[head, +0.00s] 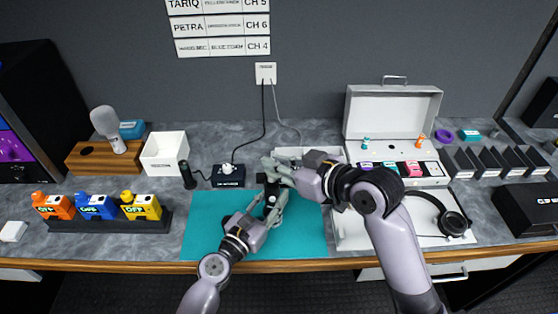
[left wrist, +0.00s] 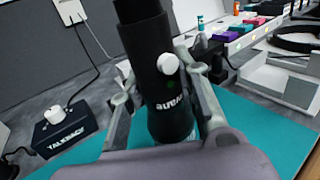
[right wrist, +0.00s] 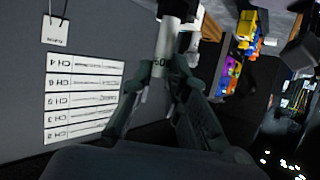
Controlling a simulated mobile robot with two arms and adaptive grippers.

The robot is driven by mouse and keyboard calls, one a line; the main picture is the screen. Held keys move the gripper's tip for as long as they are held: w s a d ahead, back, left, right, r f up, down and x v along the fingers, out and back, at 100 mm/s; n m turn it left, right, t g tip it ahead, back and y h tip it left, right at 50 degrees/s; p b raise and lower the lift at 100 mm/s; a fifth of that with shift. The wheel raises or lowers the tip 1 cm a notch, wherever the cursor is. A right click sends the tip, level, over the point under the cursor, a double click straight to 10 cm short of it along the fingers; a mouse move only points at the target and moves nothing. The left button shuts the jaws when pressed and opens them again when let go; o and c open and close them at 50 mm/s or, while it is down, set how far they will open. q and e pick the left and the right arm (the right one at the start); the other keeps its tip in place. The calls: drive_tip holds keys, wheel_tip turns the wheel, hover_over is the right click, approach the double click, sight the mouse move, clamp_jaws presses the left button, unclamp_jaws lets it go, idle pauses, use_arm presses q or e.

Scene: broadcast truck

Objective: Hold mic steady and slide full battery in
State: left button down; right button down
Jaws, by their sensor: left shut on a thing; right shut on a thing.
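The black microphone body (left wrist: 162,75), with a white round button and white lettering, stands roughly upright over the teal mat (head: 212,235). My left gripper (head: 268,207) is shut around it, with a finger on either side in the left wrist view. My right gripper (head: 277,170) is just above, close to the upper end of the microphone. It is shut on a slim pale cylinder with dark marks, seemingly the battery (right wrist: 163,60), in the right wrist view. The fingers hide where the cylinder meets the microphone, so I cannot tell whether it is inside.
A talkback box (head: 228,175) with a cable stands behind the mat's left part. A rack of orange, blue and yellow packs (head: 97,207) is at left. An open white case (head: 392,112) and headphones (head: 452,222) are at right. The mat's left part is bare.

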drive_tip(key=shift+f, duration=0.55)
drive_tip(key=c, duration=1.5)
unclamp_jaws()
drive_tip(key=v, duration=1.2)
drive_tip(key=shift+d, duration=0.1)
use_arm(q)
drive_tip(key=c, duration=1.1)
unclamp_jaws()
